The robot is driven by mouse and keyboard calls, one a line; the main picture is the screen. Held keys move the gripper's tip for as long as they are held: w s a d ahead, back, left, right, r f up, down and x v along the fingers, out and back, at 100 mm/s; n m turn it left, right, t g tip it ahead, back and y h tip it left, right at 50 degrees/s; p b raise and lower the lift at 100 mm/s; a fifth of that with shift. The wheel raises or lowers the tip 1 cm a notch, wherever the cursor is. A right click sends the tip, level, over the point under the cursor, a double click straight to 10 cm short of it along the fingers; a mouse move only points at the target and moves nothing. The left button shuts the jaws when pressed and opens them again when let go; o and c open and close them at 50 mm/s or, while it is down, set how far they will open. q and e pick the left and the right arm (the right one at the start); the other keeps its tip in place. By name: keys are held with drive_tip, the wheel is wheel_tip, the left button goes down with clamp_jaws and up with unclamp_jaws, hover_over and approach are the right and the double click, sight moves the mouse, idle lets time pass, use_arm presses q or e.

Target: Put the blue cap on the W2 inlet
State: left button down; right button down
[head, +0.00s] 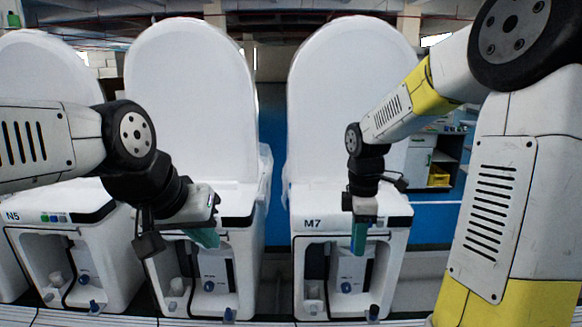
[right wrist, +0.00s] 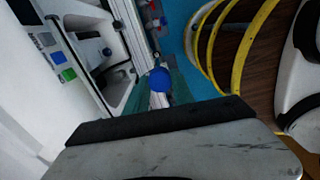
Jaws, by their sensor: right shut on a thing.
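The blue cap (right wrist: 160,79) shows as a round blue shape between the teal fingertips in the right wrist view. My right gripper (head: 360,240) is shut on it, in front of the upper front of the unit marked M7 (head: 313,223). The cap cannot be made out between the fingers in the head view. My left gripper (head: 205,238) has teal fingertips pointing down in front of the middle unit; whether its jaws are open cannot be told. No W2 label is readable, so I cannot tell which opening is the W2 inlet.
White toilet units stand in a row, with one marked N5 (head: 13,216) at left. The M7 unit's recess has a blue knob (head: 346,287) and a dark knob (head: 374,312) below. Yellow hoops (right wrist: 207,45) show right in the right wrist view. Blue floor (head: 432,222) lies right of M7.

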sight(352, 244)
drive_tip(key=w+f+m, duration=0.9)
drive_tip(key=f+m, duration=0.1)
drive_tip(key=m, duration=0.7)
drive_tip(key=s+f, duration=0.4)
drive_tip(key=f, duration=0.2)
drive_tip(key=shift+s+a+f, duration=0.15)
drive_tip(key=shift+s+a, duration=0.05)
drive_tip(key=shift+s, duration=0.15)
